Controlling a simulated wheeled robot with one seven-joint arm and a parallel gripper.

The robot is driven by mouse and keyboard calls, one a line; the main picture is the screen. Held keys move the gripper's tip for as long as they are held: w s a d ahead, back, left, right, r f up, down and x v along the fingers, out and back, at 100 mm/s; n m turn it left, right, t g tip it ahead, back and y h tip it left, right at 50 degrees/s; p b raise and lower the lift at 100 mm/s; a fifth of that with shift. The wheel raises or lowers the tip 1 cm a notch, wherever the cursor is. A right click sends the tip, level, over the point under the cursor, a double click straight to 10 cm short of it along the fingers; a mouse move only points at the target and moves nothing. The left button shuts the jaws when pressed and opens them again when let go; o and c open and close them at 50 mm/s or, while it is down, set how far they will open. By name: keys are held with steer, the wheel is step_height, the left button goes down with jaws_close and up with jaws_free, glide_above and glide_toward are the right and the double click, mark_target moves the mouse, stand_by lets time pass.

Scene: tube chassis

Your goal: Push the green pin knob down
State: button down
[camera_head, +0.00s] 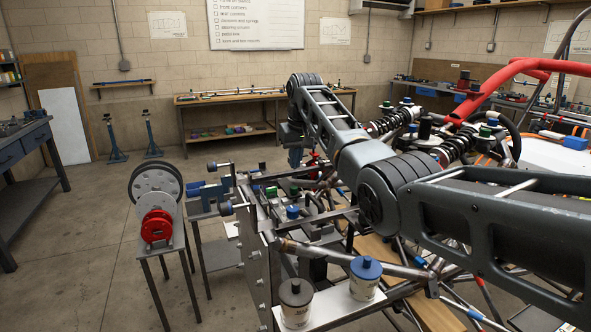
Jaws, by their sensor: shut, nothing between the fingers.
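My arm reaches in from the right, bends over the metal fixture and comes down at its far end. My gripper (295,156) is small and partly hidden by the wrist; it points down, shut and empty, above the fixture (262,262). A small green knob (294,190) shows on the fixture below my gripper, apart from it as far as I can see. Blue knobs (292,211) stand near it. More green caps (485,132) show on the chassis to the right, behind my arm. The picture does not show clearly how far the green knob stands up.
A red and grey reel stand (157,226) is left of the fixture. Two pots (296,303) with lids stand on a front shelf. The red-tubed chassis (500,85) fills the right. A workbench (230,96) is at the back. The floor at left is mostly free.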

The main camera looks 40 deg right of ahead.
steer(key=b+v, duration=0.1)
steer(key=v, duration=0.6)
steer(key=shift+r, duration=0.1)
stand_by(0.4)
